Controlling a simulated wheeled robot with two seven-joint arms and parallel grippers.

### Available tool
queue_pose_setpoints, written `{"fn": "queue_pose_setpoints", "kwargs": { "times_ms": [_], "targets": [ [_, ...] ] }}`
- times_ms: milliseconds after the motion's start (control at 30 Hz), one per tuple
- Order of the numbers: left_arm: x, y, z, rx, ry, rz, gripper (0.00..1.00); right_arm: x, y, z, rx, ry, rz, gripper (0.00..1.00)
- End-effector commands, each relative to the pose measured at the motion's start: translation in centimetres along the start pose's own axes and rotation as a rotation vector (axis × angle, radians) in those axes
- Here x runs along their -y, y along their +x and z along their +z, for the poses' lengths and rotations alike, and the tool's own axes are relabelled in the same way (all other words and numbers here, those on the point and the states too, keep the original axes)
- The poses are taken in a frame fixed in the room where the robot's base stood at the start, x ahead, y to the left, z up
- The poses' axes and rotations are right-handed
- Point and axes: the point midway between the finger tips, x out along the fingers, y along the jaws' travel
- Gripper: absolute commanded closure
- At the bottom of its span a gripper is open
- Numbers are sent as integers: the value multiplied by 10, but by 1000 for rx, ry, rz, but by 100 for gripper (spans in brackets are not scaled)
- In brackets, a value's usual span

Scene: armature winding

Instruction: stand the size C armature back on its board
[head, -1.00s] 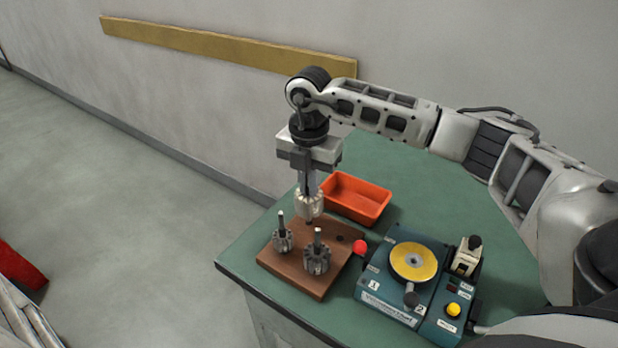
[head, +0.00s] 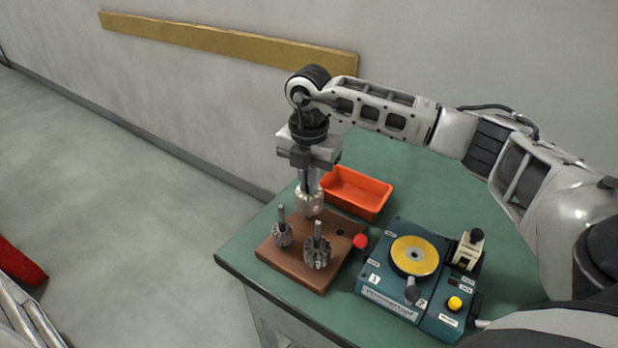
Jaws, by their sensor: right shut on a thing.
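My right gripper (head: 310,186) points straight down over the far part of the brown board (head: 290,274). It is shut on a pale, whitish armature (head: 309,204), which is upright at the board's back edge. I cannot tell whether its lower end touches the board. Two grey armatures stand on the board: a smaller one (head: 282,234) at the left and a larger one (head: 317,251) at the front middle. A dark hole (head: 340,232) shows at the board's right. Size letters are too small to read. My left gripper is not in view.
An orange tray (head: 357,194) stands just behind and right of the board. The green table (head: 420,202) is clear at the back right.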

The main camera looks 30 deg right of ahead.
Motion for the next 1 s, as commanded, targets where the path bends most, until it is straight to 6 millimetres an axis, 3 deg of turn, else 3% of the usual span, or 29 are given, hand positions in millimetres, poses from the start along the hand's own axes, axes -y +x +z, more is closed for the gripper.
{"fn": "queue_pose_setpoints", "kwargs": {
  "times_ms": [933,1000],
  "targets": [
    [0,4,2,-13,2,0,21,-1,13,0,1,0,3,100],
    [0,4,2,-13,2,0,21,0,13,0,1,0,3,77]
  ]
}}
